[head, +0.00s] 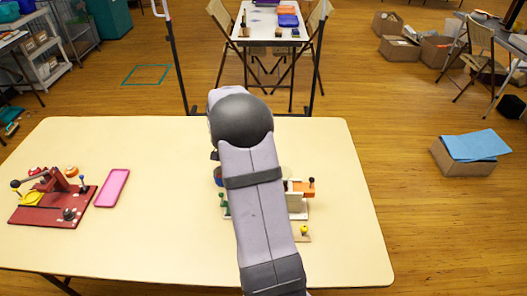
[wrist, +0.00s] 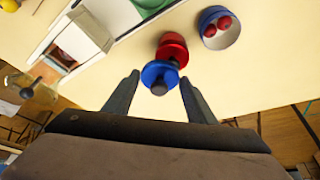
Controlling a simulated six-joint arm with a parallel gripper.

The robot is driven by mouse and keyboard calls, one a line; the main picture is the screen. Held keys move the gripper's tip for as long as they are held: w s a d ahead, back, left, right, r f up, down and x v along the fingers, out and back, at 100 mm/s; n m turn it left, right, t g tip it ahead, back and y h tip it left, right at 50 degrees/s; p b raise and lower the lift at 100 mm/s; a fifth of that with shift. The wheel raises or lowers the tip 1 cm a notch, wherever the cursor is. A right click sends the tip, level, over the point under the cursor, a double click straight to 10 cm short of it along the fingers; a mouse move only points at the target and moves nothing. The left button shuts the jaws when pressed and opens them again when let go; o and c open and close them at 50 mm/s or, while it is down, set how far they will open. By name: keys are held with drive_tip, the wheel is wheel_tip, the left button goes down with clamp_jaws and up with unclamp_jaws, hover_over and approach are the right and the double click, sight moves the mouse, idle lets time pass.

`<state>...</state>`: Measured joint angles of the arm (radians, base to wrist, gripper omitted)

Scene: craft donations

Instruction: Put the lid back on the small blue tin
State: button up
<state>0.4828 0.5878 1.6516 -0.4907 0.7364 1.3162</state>
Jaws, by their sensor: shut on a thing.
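In the wrist view, my gripper (wrist: 160,78) has a finger on each side of a round blue piece with a dark knob, which looks like the blue lid (wrist: 152,73). It is shut on this piece. A red round piece (wrist: 172,45) shows just beyond the lid; I cannot tell whether the two are joined. The small blue tin (wrist: 219,28) stands open on the table, up and to the right of the lid, with red balls inside. The lid is apart from the tin. In the head view, my arm hides my gripper, the lid and most of this area.
The cream table (head: 140,160) has free room on its left and middle. A red board with fittings (head: 52,200) and a pink tray (head: 112,188) lie at the far left. A white fixture with an orange part (head: 301,187) stands close to the right of my arm.

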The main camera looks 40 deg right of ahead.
drive_tip(key=a+n, duration=0.1)
drive_tip(key=w+n+t+p, duration=0.1)
drive_tip(key=n, duration=0.1)
drive_tip(key=w+a+n, duration=0.1)
drive_tip(key=shift+w+a+r+n+t+y+p, duration=0.15)
drive_tip(key=shift+a+r+n+t+y+p, duration=0.15)
drive_tip(key=shift+a+n+t+y+p, duration=0.1)
drive_tip(key=w+a+r+n+t+y+p, duration=0.2)
drive_tip(key=w+a+n+y+p, duration=0.1)
drive_tip(key=n, duration=0.8)
drive_tip(key=shift+w+a+r+y+p, duration=0.35)
drive_tip(key=shift+w+p, duration=0.4)
drive_tip(key=shift+p, duration=0.5)
drive_tip(key=shift+f, duration=0.25)
drive_tip(key=shift+f+b, duration=1.65)
drive_tip(key=shift+f, duration=0.7)
drive_tip(key=shift+f+b, duration=0.75)
drive_tip(key=shift+b, duration=0.05)
drive_tip(key=shift+f+b, duration=0.15)
drive_tip(key=shift+b, duration=0.8)
